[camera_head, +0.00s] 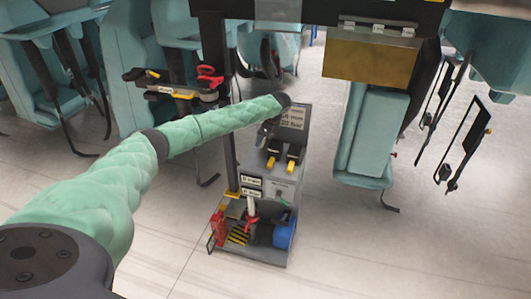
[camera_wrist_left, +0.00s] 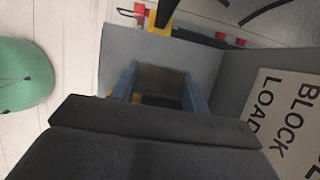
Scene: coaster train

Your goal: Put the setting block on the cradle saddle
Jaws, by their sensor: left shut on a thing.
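My left gripper (camera_head: 267,132) is at the upper part of a grey stand, beside its printed plate; it is small and partly hidden by the wrist in the head view. In the left wrist view, two blue-grey sides flank a dark brownish block (camera_wrist_left: 161,84) at the gripper's front. I take this to be the setting block, held in the shut left gripper; its lower part is hidden by the dark gripper body. A grey surface lies behind the block. I cannot make out the cradle saddle for certain. My right gripper is in neither view.
The grey stand (camera_head: 287,189) has two yellow-tipped parts, labels and a crowded lower shelf. Its plate (camera_wrist_left: 287,120) reads "BLOCK LOA…". Teal seats (camera_head: 373,130) hang at the right and back. A tool tray (camera_head: 172,91) is at left. The floor right of the stand is clear.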

